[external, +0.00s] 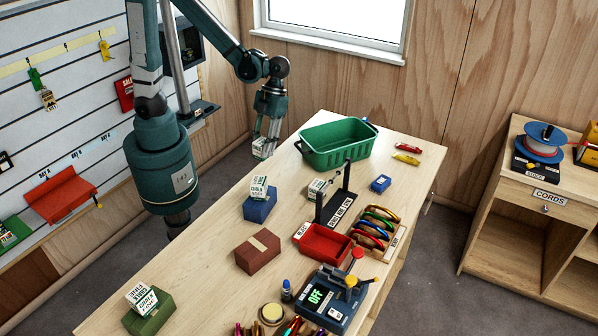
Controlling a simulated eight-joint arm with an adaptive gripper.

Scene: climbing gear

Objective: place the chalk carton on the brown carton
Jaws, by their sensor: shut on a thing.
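A small white carton with green print, which looks like a chalk carton (263,148), is between the fingers of my gripper (266,141). My gripper is shut on it and points down at the far left part of the table, left of the green crate. The brown carton (257,251) lies in the middle of the table with a paler strip on its bare top. It is nearer the camera than my gripper and apart from it. Two similar white cartons sit tilted, one on the blue carton (259,210) and one on the green carton (149,317).
A green crate (337,156) stands at the back of the table. A black stand (335,205), a red tray (322,244), coloured rings (378,228) and a device reading OFF (331,299) are right of the brown carton. Bare tabletop (205,268) lies to its left.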

